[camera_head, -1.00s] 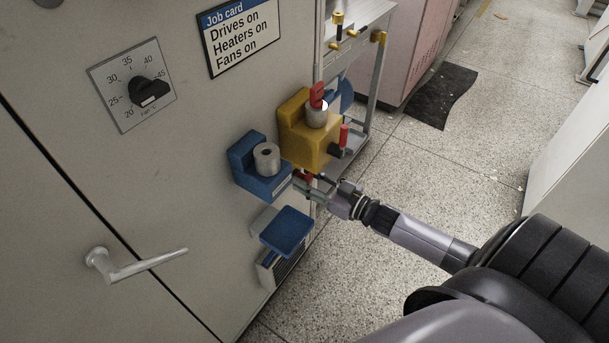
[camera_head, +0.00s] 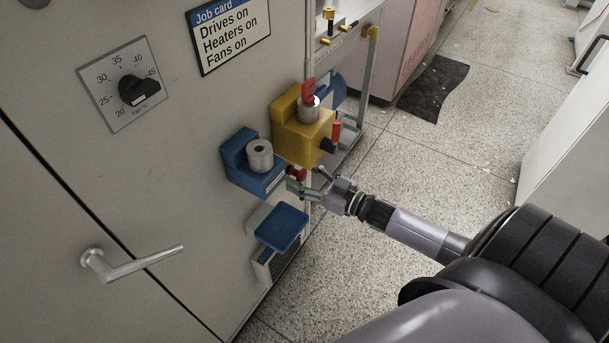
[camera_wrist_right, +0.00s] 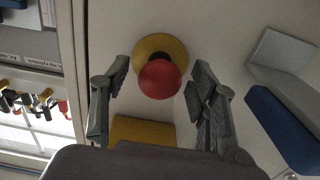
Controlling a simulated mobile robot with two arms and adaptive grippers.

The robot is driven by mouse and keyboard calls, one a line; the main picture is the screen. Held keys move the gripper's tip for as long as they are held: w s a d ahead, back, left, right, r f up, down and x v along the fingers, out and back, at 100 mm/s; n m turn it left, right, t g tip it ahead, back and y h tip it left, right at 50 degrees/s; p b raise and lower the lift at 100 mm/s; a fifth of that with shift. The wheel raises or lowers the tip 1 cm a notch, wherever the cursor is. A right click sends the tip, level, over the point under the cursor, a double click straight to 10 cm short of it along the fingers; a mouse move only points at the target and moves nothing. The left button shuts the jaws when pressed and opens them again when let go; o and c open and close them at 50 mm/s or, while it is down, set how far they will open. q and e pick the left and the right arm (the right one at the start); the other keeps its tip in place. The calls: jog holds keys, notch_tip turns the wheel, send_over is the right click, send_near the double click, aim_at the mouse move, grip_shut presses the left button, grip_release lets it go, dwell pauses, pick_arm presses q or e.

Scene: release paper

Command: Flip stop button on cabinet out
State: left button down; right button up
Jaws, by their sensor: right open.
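The stop button is a red round knob on a yellow disc on the cabinet (camera_head: 60,180) face. In the right wrist view the red stop button (camera_wrist_right: 160,79) shows between and ahead of the two fingers. In the head view a small red part of it (camera_head: 297,174) shows below the yellow box, at the fingertips. My right gripper (camera_head: 303,181) is open, with its fingers apart on either side of the button in the right wrist view (camera_wrist_right: 157,90). I cannot tell whether a finger touches it. My left gripper is in neither view.
A yellow box (camera_head: 300,138) with a red tag and a blue holder (camera_head: 240,170) with a grey roll sit close to my gripper. A blue-topped bracket (camera_head: 281,228) is below. A door handle (camera_head: 130,265) and dial (camera_head: 125,85) are left.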

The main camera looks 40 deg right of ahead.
jog(key=v, duration=1.2)
dwell(0.3)
